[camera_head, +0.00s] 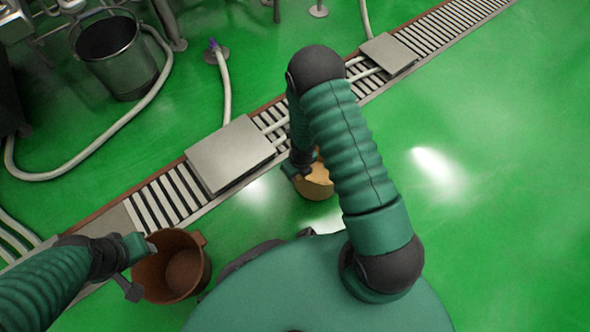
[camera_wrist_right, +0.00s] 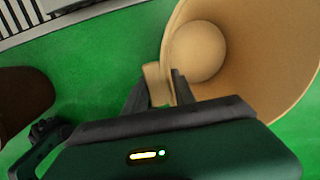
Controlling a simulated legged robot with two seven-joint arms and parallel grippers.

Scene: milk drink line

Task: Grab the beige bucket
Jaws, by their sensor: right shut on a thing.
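The beige bucket (camera_head: 316,184) stands in front of my body in the head view, partly hidden by my right arm. In the right wrist view the beige bucket (camera_wrist_right: 280,60) fills the upper right, its inside visible and empty. My right gripper (camera_wrist_right: 158,88) is shut on the tab at its rim, one finger on each side. In the head view my right gripper (camera_head: 299,168) is at the bucket's left rim, mostly covered by the arm. My left gripper (camera_head: 141,268) is open, at the left rim of a brown bucket; contact is unclear.
The brown bucket (camera_head: 190,249) stands on the green floor to the left. A slatted drain (camera_head: 170,196) with metal plates (camera_head: 230,153) runs diagonally behind both buckets. A metal pail (camera_head: 122,67) and pale hoses (camera_head: 100,140) lie farther back. The floor at right is clear.

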